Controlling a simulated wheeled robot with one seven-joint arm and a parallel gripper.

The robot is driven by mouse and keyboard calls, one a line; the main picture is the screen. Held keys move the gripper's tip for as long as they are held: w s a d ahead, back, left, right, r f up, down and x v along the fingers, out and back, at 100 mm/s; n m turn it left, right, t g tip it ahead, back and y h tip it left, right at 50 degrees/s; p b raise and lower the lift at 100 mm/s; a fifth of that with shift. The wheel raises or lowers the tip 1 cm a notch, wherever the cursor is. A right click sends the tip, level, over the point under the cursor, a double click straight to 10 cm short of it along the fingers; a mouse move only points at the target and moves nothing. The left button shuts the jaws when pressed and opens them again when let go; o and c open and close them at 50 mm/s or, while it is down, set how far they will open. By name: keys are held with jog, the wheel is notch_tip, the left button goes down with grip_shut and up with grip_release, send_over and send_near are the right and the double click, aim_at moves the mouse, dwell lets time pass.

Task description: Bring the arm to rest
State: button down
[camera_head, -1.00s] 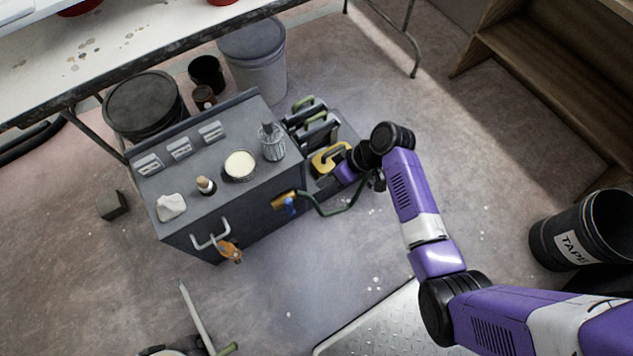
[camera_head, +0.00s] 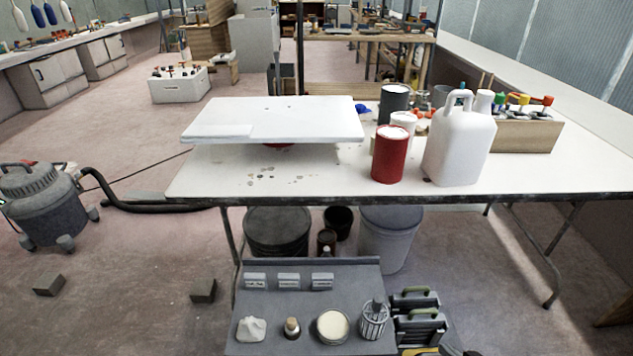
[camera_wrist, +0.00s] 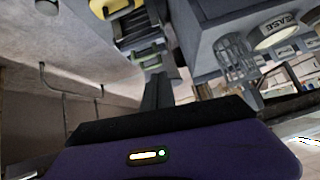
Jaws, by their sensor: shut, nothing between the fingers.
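My gripper (camera_wrist: 157,90) shows in the wrist view as dark fingers close together above the purple wrist housing, with nothing held between them. The fingers point toward dark cases with green handles (camera_wrist: 148,55), and I cannot tell the gap to them. A yellow-handled thing (camera_wrist: 103,8) is at the top edge of that view. In the head view my arm is almost wholly out of the picture, with at most a dark bit at the bottom edge beside the yellow thing (camera_head: 420,351).
The grey cabinet (camera_head: 353,292) carries a cream-topped tin (camera_head: 332,326), a wire cup (camera_head: 373,319), a small bottle (camera_head: 292,328) and a white rag (camera_head: 251,329). Behind it is a long table (camera_head: 220,180) with a white jug (camera_head: 459,145) and red can (camera_head: 390,154). Buckets (camera_head: 387,240) stand underneath.

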jog(key=s+a+r+t, duration=0.2)
jog(key=s+a+r, duration=0.2)
jog(key=s+r, duration=0.5)
jog(key=s+a+r+n+t, duration=0.1)
jog(key=s+a+r, duration=0.35)
jog(key=s, duration=0.85)
jog(key=s+a+r+t, duration=0.2)
jog(key=s+a+r, duration=0.1)
jog(key=s+r, duration=0.7)
notch_tip(320, 180, up, 11)
jog(key=p, duration=1.2)
jog(key=shift+s+d+h+p, duration=0.25)
jog(key=shift+h+p, duration=0.05)
jog(key=shift+p, duration=0.1)
